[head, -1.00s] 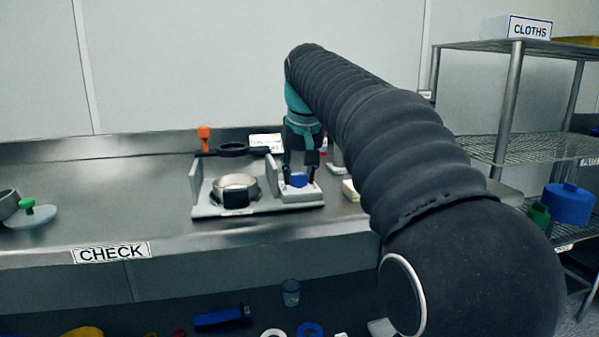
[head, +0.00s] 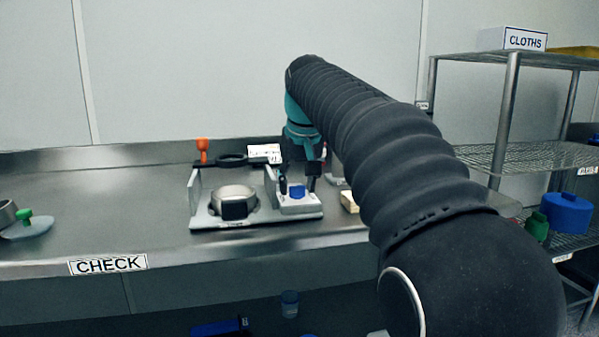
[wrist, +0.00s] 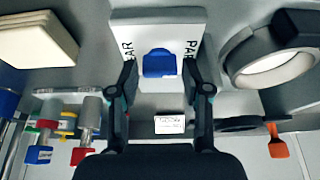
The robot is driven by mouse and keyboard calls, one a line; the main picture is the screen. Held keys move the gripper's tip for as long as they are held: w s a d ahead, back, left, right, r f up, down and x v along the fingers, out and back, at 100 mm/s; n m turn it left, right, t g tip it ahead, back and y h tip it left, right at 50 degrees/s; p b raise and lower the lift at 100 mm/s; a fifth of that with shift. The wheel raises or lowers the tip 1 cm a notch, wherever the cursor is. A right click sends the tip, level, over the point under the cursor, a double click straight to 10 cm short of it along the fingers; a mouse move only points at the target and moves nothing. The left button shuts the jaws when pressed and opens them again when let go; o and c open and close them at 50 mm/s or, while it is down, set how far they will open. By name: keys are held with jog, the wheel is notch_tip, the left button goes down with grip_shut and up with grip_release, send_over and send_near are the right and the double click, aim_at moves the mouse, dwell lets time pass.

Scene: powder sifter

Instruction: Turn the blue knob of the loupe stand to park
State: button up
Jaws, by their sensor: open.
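The blue knob (head: 297,191) sits on a small pale block (head: 300,207) at the right of the loupe stand (head: 205,222). In the wrist view the knob (wrist: 159,64) is at upper middle, between dark lettering on the block's two sides. The right label begins "PAR"; the left one shows "AR", partly hidden by a finger. My gripper (head: 297,189) is open above the block, pointing down. In the wrist view its fingertips (wrist: 162,90) stand apart, left and right of the knob, with gaps visible. I cannot make out a pointer on the knob.
A silver round loupe (head: 234,200) sits left of the block, with an orange-topped post (head: 202,150) behind. A cream block (head: 349,201) lies to the right. Several colored-ended cylinders (wrist: 70,125) stand at left in the wrist view. The counter's left middle is clear.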

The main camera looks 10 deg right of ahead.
jog(key=v, duration=1.1)
jog(key=shift+s+r, duration=0.2)
jog(key=shift+r, duration=0.15)
